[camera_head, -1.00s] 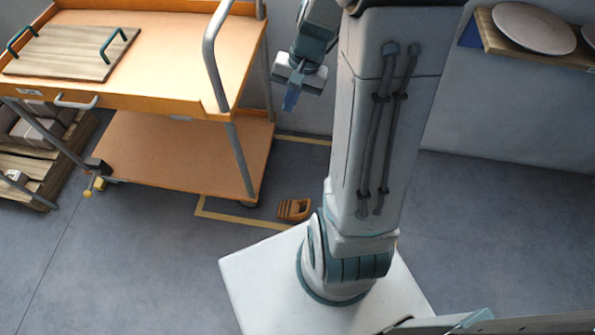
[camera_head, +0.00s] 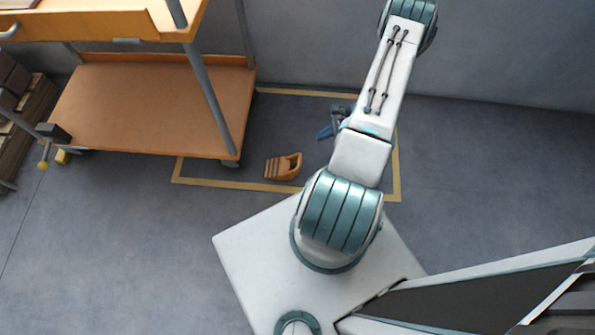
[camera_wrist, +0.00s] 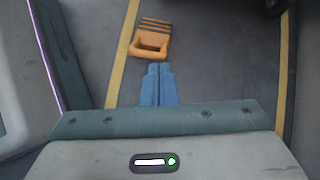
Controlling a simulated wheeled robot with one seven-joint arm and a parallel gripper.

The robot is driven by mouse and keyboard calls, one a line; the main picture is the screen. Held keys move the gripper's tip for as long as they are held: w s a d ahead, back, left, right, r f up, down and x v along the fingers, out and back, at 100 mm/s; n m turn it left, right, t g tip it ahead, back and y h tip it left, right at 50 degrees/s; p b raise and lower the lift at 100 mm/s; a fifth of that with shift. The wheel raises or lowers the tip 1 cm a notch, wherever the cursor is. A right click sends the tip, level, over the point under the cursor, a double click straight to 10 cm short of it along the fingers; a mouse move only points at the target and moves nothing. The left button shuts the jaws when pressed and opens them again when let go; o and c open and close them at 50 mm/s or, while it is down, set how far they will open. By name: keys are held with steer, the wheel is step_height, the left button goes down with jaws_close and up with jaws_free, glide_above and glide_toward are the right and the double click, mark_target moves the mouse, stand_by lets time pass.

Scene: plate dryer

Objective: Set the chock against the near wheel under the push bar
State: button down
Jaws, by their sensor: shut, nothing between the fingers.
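My gripper (camera_head: 325,132) is low over the floor, to the right of and beyond the chock. Its blue fingers (camera_wrist: 160,84) are together and empty, pointing toward the handle.
The orange cart (camera_head: 150,105) stands at the left. Yellow floor tape (camera_head: 235,186) frames the area around the chock. A grey wall runs behind. Open floor lies to the right.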

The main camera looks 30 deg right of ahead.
mark_target(283, 165)
steer(key=s+f+m+t+b, duration=0.1)
steer(key=s+f+m+b, duration=0.25)
steer(key=f, duration=0.95)
steer(key=b+x, duration=0.1)
steer(key=x, duration=0.2)
steer(key=b+x, duration=0.1)
steer(key=x, duration=0.4)
steer(key=shift+s+a+f+b, duration=0.25)
steer(key=shift+a+b, duration=0.15)
steer(key=shift+a, duration=0.1)
steer(key=w+a, duration=0.1)
steer(key=w+a+b, duration=0.1)
steer(key=shift+a+f, duration=0.15)
steer(key=shift+a, duration=0.25)
steer(key=shift+w+a, duration=0.3)
steer(key=shift+a, duration=0.15)
